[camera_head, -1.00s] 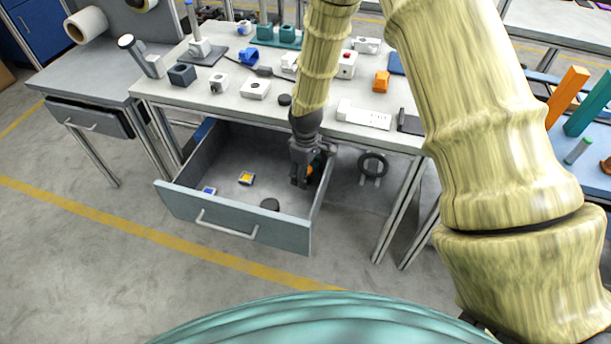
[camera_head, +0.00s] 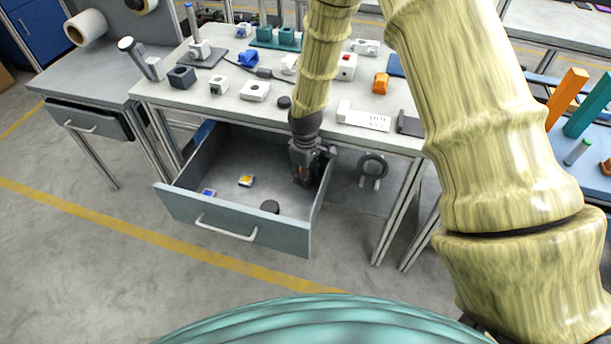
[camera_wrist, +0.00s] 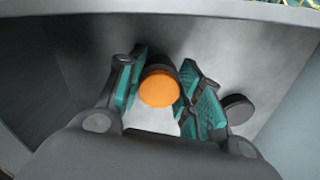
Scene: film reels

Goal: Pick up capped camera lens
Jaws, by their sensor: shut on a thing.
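The capped camera lens (camera_wrist: 158,88) appears in the wrist view as a short black cylinder with an orange end. It sits between the teal pads of my gripper (camera_wrist: 160,95), which is shut on it. In the head view my gripper (camera_head: 306,168) is inside the right side of the open drawer (camera_head: 235,229), and its fingers mostly hide the lens. I cannot tell whether the lens is clear of the drawer floor.
A dark round disc (camera_head: 270,207) lies near the drawer front; the wrist view shows it right of my fingers (camera_wrist: 237,109). Two small boxes, yellow (camera_head: 246,180) and blue (camera_head: 208,192), lie farther left. The crowded tabletop (camera_head: 225,100) overhangs behind my gripper.

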